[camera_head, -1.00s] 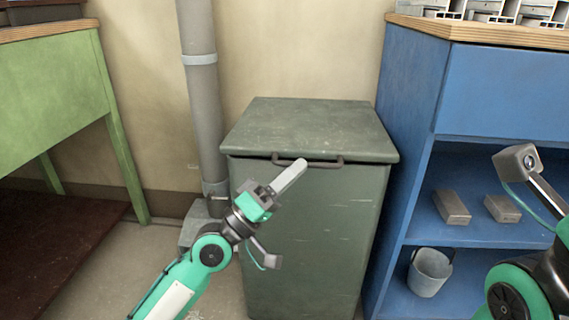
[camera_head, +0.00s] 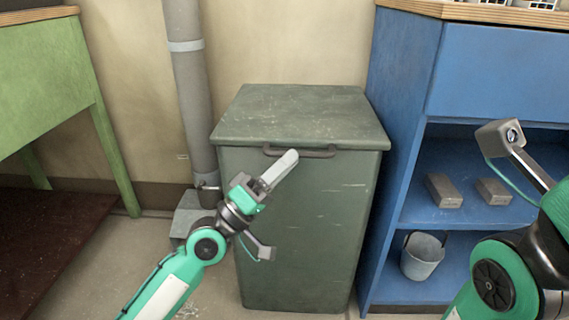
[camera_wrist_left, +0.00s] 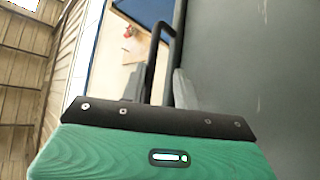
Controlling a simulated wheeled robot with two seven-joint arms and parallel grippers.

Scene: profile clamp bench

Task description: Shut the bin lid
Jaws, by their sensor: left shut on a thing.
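The grey-green bin (camera_head: 300,230) stands between the pipe and the blue cabinet. Its lid (camera_head: 305,113) lies flat on top, with no clear gap along the front edge. A dark bar handle (camera_head: 320,154) runs along the lid's front. My left gripper (camera_head: 282,168) is at the left part of this handle and shut on it. In the left wrist view the handle (camera_wrist_left: 153,62) passes between the fingers of my left gripper (camera_wrist_left: 158,88).
A blue cabinet (camera_head: 405,115) stands close to the bin's right, with metal blocks (camera_head: 444,190) and a grey bucket (camera_head: 422,256) on its shelves. A grey pipe (camera_head: 188,90) stands at the left behind the bin. A green bench (camera_head: 45,85) is at far left.

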